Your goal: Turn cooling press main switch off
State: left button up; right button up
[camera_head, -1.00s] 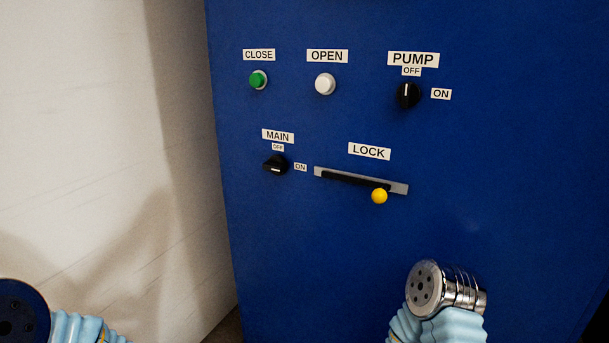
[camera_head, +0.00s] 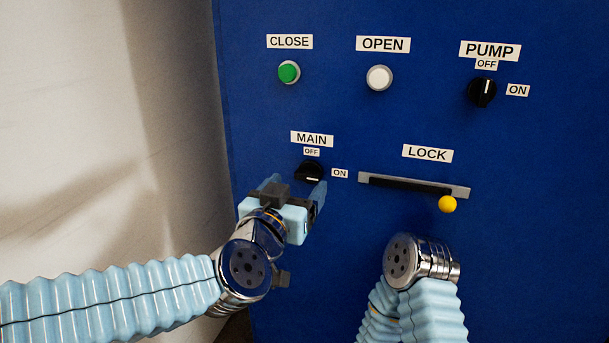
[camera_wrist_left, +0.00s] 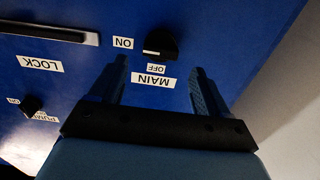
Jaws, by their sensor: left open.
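The MAIN switch is a black rotary knob (camera_head: 309,172) on the blue press panel, below its MAIN and OFF labels. The ON label (camera_head: 340,173) is at its right. Its white mark lies roughly horizontal, toward ON; this also shows on the knob in the left wrist view (camera_wrist_left: 162,44), where the labels appear upside down. My left gripper (camera_head: 295,187) is open and empty, just below and in front of the knob in the head view. In the left wrist view, the knob shows beyond the fingertips, between them; I see no contact. My right gripper is out of view.
Nearby are the LOCK slot with its yellow-tipped lever (camera_head: 447,204), the black PUMP knob (camera_head: 482,92), the green CLOSE button (camera_head: 289,72) and the white OPEN button (camera_head: 379,78). A pale wall (camera_head: 80,120) stands left of the press. My right arm is low, below LOCK.

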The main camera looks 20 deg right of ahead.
aim_at(306, 175)
pick_arm(q)
jog(key=x, duration=0.5)
jog(key=shift+c, duration=0.2)
jog(key=c, duration=1)
